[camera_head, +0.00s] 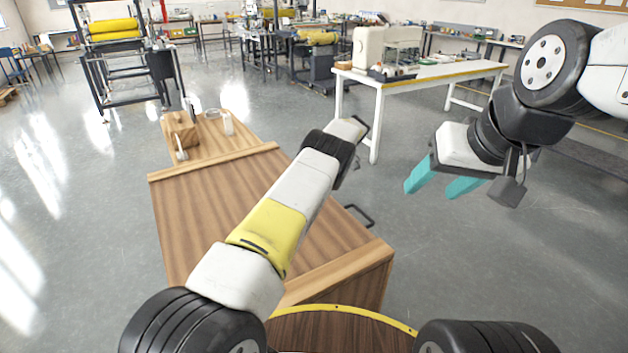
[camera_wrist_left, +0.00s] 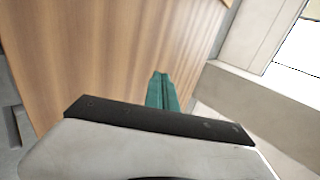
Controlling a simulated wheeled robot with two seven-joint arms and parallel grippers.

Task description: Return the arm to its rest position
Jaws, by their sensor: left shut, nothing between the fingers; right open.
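My right gripper (camera_head: 432,190) hangs at the right of the head view, above the grey floor. Its two teal fingers are apart, with nothing between them. My left arm (camera_head: 270,235) reaches from the lower left across the wooden cabinet, with a yellow band on it. Its fingers are hidden in the head view. In the left wrist view my left gripper (camera_wrist_left: 162,92) has its teal fingers together and empty, in front of a brown wood-grain surface.
The wooden cabinet (camera_head: 190,220) stands in front, with a dark handle (camera_head: 360,214) on its right side. A wooden block (camera_head: 183,133) and glass jars (camera_head: 227,124) stand at its far end. A white table (camera_head: 440,76) stands behind, at the right. Open floor lies right of the cabinet.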

